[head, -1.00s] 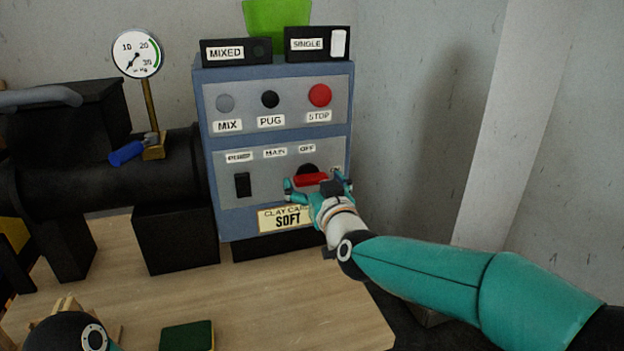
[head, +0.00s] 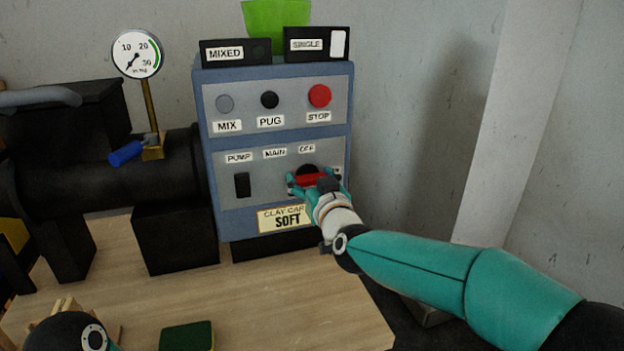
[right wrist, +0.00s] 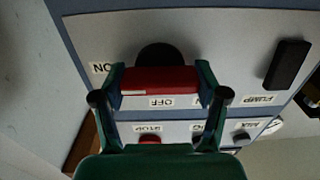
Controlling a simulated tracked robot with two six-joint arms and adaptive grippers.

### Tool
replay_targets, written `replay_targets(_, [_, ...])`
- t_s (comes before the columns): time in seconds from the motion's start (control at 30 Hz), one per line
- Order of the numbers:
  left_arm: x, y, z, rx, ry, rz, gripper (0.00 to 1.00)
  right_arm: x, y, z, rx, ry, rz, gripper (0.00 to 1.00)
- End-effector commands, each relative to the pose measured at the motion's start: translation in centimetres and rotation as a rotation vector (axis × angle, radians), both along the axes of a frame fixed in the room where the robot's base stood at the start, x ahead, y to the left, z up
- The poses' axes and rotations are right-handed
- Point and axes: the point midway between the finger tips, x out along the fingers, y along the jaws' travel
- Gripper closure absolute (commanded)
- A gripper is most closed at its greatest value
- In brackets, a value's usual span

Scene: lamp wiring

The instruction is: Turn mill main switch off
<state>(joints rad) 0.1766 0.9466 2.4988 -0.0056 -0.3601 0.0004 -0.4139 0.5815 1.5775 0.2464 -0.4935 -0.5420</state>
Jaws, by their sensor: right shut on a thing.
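The main switch is a red bar handle (head: 311,180) on a round black base (head: 307,170), low on the right of the blue control box (head: 200,150). The handle lies roughly level, with the OFF label (head: 307,149) above it. My right gripper (head: 317,182) is shut on the red handle. In the right wrist view the handle (right wrist: 160,82) sits between the two fingers, beside the OFF label (right wrist: 175,102) and with the ON label (right wrist: 103,67) to its left. My left gripper is not in view.
A black pump switch (head: 242,185) is left of the main switch. MIX, PUG and red STOP (head: 319,95) buttons sit above. A card reading SOFT (head: 284,218) is below. A pressure gauge (head: 138,54) stands left. A green and yellow sponge (head: 187,336) lies on the wooden table (head: 270,300).

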Motion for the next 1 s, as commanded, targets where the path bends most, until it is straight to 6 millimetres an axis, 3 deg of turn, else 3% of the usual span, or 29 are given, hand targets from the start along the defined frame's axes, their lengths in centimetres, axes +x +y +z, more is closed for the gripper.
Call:
replay_targets(0.37, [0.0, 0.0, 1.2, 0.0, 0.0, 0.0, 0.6, 0.0, 0.0, 0.1, -0.109, -0.033, -0.001, 0.62])
replay_targets(1.0, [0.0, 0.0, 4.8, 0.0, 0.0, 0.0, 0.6, -0.1, 0.2, 0.0, -0.646, -0.209, 0.002, 0.62])
